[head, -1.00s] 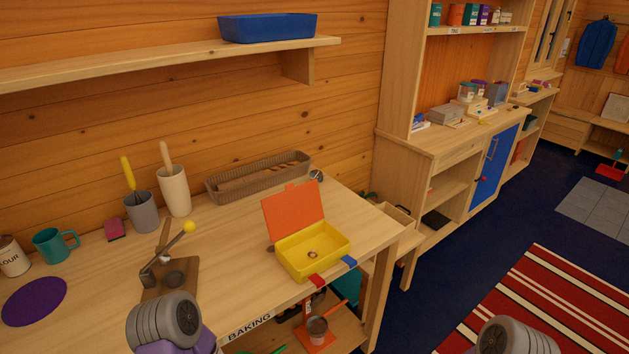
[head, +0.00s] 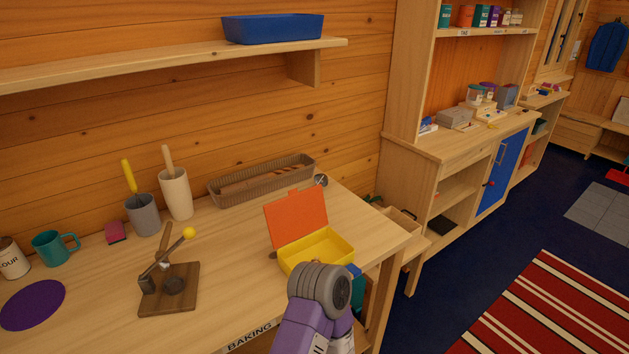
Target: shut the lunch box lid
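The lunch box is a yellow tray (head: 334,243) on the wooden table. Its orange lid (head: 297,215) stands open, raised at the box's back-left side and leaning back. I cannot tell whether this arm touches the box. No gripper fingers show, and my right arm is out of view.
A small wooden press (head: 170,285), a purple disc (head: 33,305), a grey pot (head: 144,215) and a cream pot (head: 176,195) stand there. A wicker basket (head: 262,181) lies behind the box, below a wall shelf (head: 170,62).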

